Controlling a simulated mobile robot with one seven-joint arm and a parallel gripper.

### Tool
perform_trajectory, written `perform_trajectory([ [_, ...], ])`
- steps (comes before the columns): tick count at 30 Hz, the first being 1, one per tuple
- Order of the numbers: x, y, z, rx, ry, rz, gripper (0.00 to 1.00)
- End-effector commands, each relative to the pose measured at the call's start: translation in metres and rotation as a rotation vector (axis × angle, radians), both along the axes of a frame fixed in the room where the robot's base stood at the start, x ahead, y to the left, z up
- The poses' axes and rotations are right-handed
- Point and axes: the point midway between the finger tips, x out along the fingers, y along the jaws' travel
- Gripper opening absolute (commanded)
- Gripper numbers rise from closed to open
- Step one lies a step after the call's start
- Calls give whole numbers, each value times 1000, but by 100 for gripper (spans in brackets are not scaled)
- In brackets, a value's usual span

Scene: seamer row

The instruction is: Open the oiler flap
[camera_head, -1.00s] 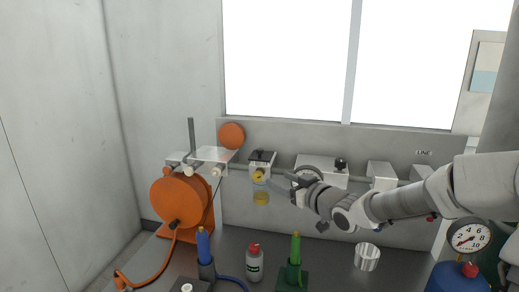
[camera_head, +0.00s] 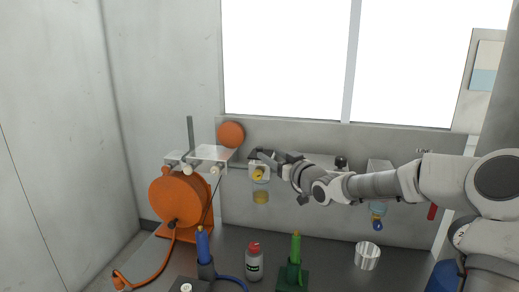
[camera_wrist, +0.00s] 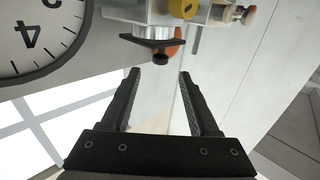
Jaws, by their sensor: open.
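The oiler is a pale block (camera_head: 257,172) on the pipe along the back wall, with a yellow round part and an amber bowl (camera_head: 261,197) below it. A black flap-like piece with a small knob lies across its top; it shows just beyond my fingertips in the wrist view (camera_wrist: 153,44). The flap looks shut, and in the head view my fingers partly cover it. My gripper (camera_wrist: 160,74) is open and empty, its two black fingers apart and pointing at the flap. I see a gap between fingertips and flap. The gripper also shows in the head view (camera_head: 266,156).
A large dial gauge (camera_wrist: 30,38) is close beside my left finger in the wrist view. An orange disc (camera_head: 231,135) is left of the oiler, above an orange hose reel (camera_head: 178,200). A red-capped bottle (camera_head: 254,262), green tool (camera_head: 295,250) and metal cup (camera_head: 367,256) stand on the bench below.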

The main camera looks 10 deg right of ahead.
Motion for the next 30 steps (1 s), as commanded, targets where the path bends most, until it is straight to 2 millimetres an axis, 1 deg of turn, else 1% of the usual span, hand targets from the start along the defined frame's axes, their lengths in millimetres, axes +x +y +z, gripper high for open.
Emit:
perform_trajectory([
  [1, 9, 6, 0, 1, -1, 3, 61],
  [6, 36, 16, 0, 1, 0, 2, 61],
  [12, 58, 25, 0, 1, 0, 2, 61],
  [18, 66, 28, 0, -1, 1, 0, 61],
  [26, 66, 28, 0, -1, 2, 0, 61],
  [30, 66, 28, 0, 0, 1, 0, 36],
])
